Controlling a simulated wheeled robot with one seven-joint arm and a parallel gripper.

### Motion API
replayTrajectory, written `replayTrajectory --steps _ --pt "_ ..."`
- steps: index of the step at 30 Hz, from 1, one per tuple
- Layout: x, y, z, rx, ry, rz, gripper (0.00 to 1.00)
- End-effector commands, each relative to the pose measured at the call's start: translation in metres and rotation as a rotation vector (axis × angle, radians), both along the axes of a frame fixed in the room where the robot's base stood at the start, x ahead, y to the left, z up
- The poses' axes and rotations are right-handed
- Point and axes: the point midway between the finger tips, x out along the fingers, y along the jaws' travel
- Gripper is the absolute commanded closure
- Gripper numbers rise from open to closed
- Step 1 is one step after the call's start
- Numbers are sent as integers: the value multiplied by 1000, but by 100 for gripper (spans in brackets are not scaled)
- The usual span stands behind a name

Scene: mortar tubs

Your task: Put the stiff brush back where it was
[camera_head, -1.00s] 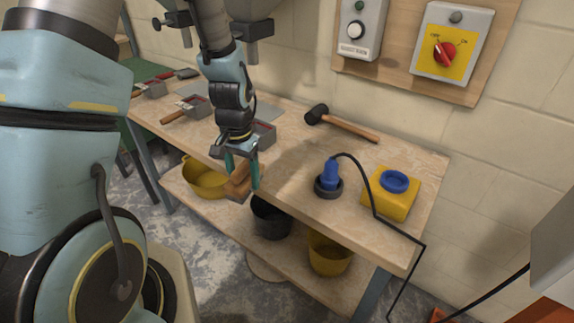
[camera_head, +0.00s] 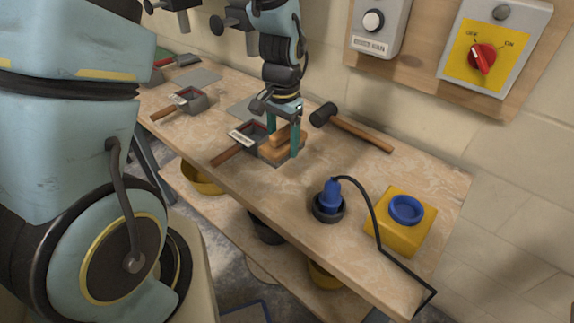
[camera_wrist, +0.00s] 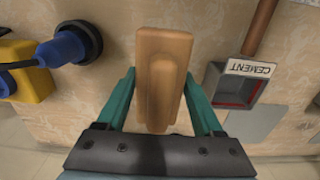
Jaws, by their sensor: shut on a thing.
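The stiff brush (camera_head: 280,151) is a wooden block with a raised grip, held in my gripper (camera_head: 283,140) over the bench, close to the right side of a cement-labelled pan. In the wrist view the brush (camera_wrist: 163,50) stands between the two green fingers, its wooden back facing the camera; its bristles are hidden. The cement pan (camera_wrist: 220,88) lies to the right in that view, apart from the brush. I cannot tell whether the brush touches the bench.
A black mallet (camera_head: 350,127) lies behind my gripper. A blue plug tool in a dark ring (camera_head: 328,208) and a yellow block with a blue ring (camera_head: 398,232) stand to the right. Another pan (camera_head: 187,99) is at left. Buckets (camera_head: 203,178) sit on the lower shelf.

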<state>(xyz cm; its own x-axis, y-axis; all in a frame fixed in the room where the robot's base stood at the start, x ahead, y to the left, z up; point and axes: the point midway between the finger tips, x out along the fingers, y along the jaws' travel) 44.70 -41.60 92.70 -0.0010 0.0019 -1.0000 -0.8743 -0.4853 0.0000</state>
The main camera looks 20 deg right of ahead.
Motion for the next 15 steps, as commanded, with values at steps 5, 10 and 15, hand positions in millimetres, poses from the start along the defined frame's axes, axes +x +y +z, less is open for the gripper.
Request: replayTrajectory --steps 5,10,15 --pt "-1 1 -28 5 4 0 100" --pt "0 0 -41 2 1 0 100" --pt "-2 1 -60 5 4 0 100"
